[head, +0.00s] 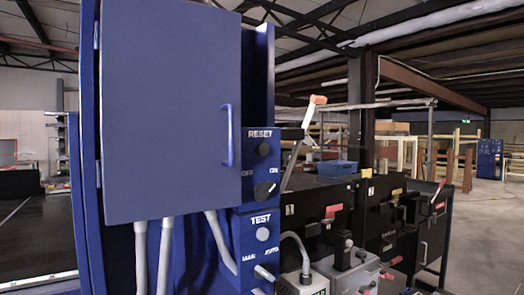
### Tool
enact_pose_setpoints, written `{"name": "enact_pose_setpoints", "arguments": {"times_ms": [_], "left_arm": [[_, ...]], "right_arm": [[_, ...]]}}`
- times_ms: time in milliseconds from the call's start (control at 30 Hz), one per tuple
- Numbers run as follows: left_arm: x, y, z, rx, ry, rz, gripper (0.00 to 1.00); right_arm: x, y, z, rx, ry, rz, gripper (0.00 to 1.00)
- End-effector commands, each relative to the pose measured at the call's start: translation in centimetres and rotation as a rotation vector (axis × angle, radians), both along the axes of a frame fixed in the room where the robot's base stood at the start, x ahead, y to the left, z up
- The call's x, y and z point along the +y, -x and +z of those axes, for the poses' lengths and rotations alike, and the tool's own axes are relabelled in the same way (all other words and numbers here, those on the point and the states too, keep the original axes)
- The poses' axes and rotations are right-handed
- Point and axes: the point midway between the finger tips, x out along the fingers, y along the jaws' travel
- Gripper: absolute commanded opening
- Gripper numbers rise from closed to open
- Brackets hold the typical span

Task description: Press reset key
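The reset key (263,149) is a small round dark button under the white word RESET. It sits on a blue control panel (251,171) to the right of a large blue cabinet door. Below it is a dark OFF/ON rotary switch (264,191). Lower on the panel are a pale TEST button (262,233) and a light selector switch (263,272) marked MAN and AUTO. Nothing covers the reset key. Neither of my grippers is in view.
The closed cabinet door (165,110) has a blue handle (228,135) near the panel. A white lever (305,125) with an orange tip rises to the panel's right. Black benches with red-handled fixtures (333,212) stand beyond. Grey conduits (165,255) run below the door.

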Motion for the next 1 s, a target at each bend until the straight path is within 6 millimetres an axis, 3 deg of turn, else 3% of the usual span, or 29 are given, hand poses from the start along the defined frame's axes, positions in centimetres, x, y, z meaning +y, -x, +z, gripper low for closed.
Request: {"name": "enact_pose_setpoints", "arguments": {"times_ms": [100, 900, 1000], "left_arm": [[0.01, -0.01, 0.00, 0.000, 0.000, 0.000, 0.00], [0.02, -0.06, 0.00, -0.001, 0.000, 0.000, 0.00], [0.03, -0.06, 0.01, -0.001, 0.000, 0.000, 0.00]], "right_arm": [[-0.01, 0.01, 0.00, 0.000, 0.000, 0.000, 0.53], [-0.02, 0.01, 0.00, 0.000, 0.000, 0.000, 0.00], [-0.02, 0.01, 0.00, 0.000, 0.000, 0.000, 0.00]]}}
